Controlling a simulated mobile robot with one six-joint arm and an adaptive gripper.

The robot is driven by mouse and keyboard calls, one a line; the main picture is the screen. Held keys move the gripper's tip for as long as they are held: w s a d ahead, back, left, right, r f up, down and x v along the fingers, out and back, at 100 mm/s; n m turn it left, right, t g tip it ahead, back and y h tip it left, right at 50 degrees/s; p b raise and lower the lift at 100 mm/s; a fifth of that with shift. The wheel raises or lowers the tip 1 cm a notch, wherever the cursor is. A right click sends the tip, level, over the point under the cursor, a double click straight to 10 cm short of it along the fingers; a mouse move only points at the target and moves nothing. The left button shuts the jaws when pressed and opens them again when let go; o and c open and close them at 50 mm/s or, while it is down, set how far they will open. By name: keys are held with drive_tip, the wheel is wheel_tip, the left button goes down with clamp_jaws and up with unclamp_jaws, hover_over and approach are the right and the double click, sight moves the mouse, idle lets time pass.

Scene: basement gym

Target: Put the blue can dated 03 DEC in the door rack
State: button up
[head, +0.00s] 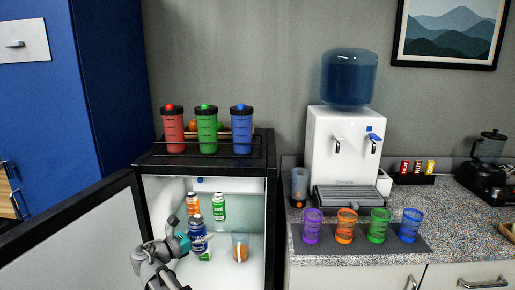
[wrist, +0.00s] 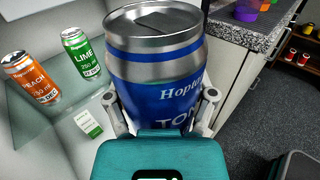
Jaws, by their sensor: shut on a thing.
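My gripper (head: 189,241) is shut on a blue can with silver bands (head: 197,228), inside the open mini fridge. In the wrist view, the blue can (wrist: 155,65) stands upright between the fingers of my gripper (wrist: 163,100). Its label is partly hidden and I see no date on it. An orange can marked PEACH (wrist: 30,78) and a green can marked LIME (wrist: 82,52) stand on a glass shelf, beside the held can. The open fridge door (head: 85,235) is at the left; I cannot make out a rack on it.
A glass with something orange in it (head: 240,248) stands in the fridge at the right. A small green-and-white card (wrist: 88,122) is near the cans. Red, green and blue bottles stand on top of the fridge. A counter (head: 470,220) with colored tumblers is at the right.

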wheel_tip(320, 180, up, 17)
drive_tip(key=p, duration=1.5)
drive_tip(key=shift+f+p, duration=0.15)
drive_tip(key=shift+p, duration=0.15)
wheel_tip(320, 180, up, 17)
drive_tip(key=p, duration=1.7)
drive_tip(key=shift+a, duration=0.1)
